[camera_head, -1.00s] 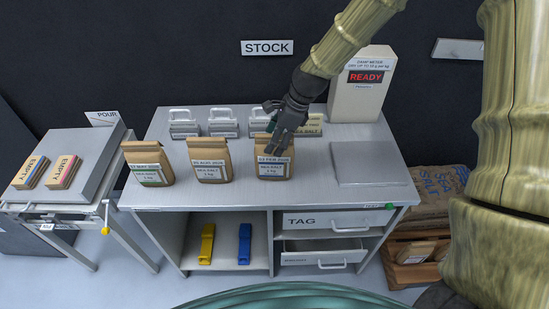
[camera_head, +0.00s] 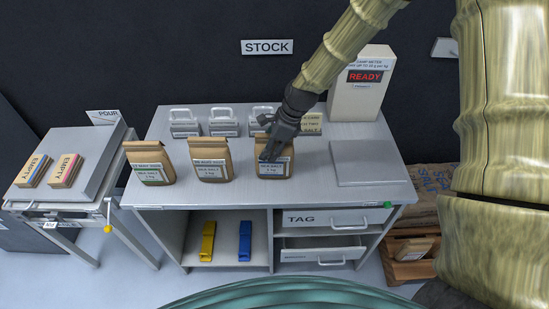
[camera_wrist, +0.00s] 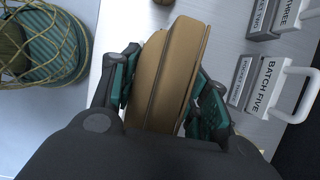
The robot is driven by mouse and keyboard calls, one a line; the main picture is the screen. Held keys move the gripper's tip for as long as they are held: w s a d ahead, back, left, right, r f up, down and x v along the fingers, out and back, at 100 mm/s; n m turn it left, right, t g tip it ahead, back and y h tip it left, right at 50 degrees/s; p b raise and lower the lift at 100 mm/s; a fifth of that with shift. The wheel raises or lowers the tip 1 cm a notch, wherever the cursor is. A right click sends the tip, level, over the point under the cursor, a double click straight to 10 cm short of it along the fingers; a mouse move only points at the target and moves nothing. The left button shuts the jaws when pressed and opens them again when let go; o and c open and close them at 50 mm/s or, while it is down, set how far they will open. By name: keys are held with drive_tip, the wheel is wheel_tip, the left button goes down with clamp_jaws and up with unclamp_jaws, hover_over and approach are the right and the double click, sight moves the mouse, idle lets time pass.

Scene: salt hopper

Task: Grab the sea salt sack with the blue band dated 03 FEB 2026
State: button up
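The sea salt sack with the blue band (camera_head: 274,169) is brown paper and stands upright at the right of three sacks on the bench. My gripper (camera_head: 274,145) is over it from above, one finger in front of its top and covering its date line. In the wrist view, the sack's folded top (camera_wrist: 168,75) lies between my two teal finger pads (camera_wrist: 165,92). The fingers look open around it, with a narrow gap at the right pad; contact at the left pad is unclear.
Two similar sacks stand to the left, a green-banded one (camera_head: 150,164) and a dark-banded one (camera_head: 210,161). Handled grey blocks (camera_head: 184,125) line the back. The damp meter (camera_head: 359,90) stands at the back right. A flat grey plate (camera_head: 370,163) lies at the right.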

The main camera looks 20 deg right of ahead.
clamp_jaws()
drive_tip(key=shift+w, duration=0.1)
drive_tip(key=shift+r, duration=0.15)
